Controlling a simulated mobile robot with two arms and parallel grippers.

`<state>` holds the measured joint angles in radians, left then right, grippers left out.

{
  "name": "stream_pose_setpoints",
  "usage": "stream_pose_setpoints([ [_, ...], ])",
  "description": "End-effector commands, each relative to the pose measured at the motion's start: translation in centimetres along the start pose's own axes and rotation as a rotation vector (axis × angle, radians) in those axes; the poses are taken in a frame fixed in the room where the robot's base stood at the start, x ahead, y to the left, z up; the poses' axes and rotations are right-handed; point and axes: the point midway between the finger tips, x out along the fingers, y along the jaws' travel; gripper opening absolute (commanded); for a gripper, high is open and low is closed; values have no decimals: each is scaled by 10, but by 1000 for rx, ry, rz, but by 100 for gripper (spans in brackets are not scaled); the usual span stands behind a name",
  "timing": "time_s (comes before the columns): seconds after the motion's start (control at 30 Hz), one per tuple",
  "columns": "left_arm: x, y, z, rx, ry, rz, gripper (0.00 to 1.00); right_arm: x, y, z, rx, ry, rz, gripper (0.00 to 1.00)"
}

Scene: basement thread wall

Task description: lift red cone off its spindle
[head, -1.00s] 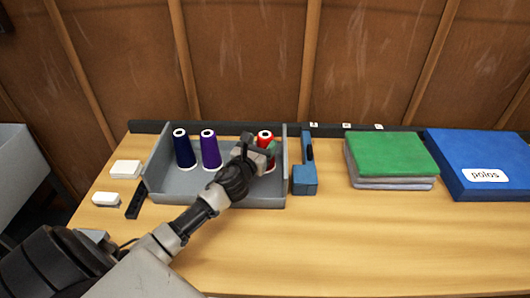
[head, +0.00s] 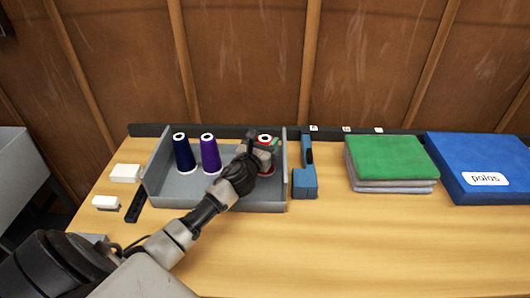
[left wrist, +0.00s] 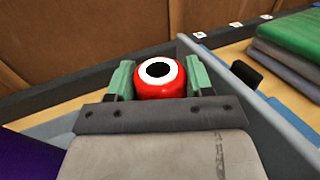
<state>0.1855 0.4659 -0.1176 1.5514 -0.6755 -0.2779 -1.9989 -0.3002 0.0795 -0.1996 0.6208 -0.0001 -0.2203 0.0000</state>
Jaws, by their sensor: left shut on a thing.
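The red cone (head: 265,139) stands upright in the right part of the grey tray (head: 250,203). Its white-ringed top with a dark hole shows in the left wrist view (left wrist: 160,84). My left gripper (head: 264,148) is shut on the red cone, with a green finger (left wrist: 121,80) on either side of it. The gripper hides most of the cone's body in the head view. The spindle is hidden, so I cannot tell how far the cone sits on it. My right gripper is not in view.
A navy cone (head: 184,153) and a purple cone (head: 210,154) stand left in the tray. A blue tool (head: 305,180) is just right of the tray, then green and grey folded cloths (head: 392,160) and a blue box (head: 485,165). White blocks (head: 125,173) lie left. The front table is clear.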

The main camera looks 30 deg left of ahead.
Motion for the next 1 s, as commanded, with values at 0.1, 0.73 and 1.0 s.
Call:
stream_pose_setpoints([
  [0.1,0,0,2,1,-1,1,11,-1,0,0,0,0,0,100],
  [0.73,0,1,120,5,-7,-1,10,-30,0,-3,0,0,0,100],
  [1.0,0,0,168,3,-4,0,10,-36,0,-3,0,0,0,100],
])
